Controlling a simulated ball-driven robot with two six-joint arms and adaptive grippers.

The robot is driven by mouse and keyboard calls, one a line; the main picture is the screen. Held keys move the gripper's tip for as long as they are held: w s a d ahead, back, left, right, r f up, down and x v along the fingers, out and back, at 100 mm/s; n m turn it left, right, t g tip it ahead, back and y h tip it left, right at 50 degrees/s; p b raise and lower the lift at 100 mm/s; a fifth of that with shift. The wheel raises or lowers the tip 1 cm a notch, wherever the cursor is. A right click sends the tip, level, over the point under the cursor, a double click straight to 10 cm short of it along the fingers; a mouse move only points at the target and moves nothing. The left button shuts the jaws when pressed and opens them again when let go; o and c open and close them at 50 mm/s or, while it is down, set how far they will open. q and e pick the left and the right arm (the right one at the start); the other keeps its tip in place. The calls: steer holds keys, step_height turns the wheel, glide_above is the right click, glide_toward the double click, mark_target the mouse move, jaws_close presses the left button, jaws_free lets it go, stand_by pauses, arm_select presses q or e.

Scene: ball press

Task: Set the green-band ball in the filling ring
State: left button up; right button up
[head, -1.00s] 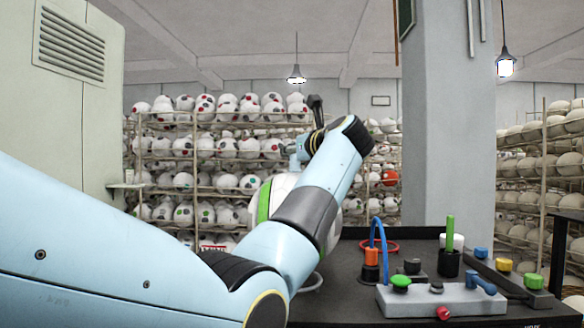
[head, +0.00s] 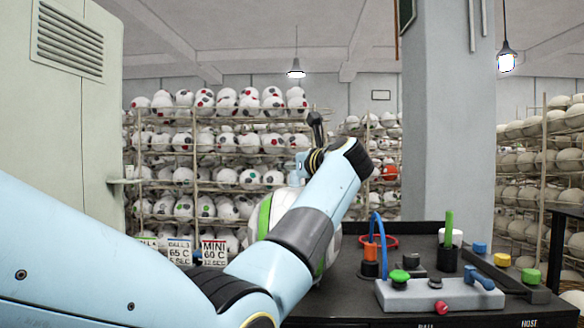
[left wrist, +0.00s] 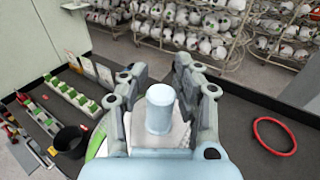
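The large white green-band ball (head: 265,216) is partly hidden behind my left forearm in the head view. Its green edge (left wrist: 97,142) shows below the fingers in the left wrist view. My left gripper (left wrist: 162,85) has its fingers spaced apart around a pale blue cylinder (left wrist: 160,112), over the ball; the ball moves with it, so it appears held, but the contact is hidden. A red ring (left wrist: 274,136) lies flat and empty on the dark table; it also shows in the head view (head: 392,241). I cannot tell whether this is the filling ring. My right gripper is out of view.
A grey control box (head: 440,295) with buttons, a blue hose (head: 377,222) and coloured pegs stand at the right. A black cup (left wrist: 70,140) and a green-and-white strip (left wrist: 70,95) lie at left. Label cards (head: 214,250) stand behind.

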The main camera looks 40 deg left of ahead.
arm_select(q)
steer(key=shift+r, duration=0.1)
steer(key=shift+r+p, duration=0.25)
steer(key=shift+p, duration=0.05)
steer(key=f+b+v, duration=0.1)
steer(key=b+v, duration=0.1)
steer(key=v, duration=1)
steer(key=shift+r, duration=0.35)
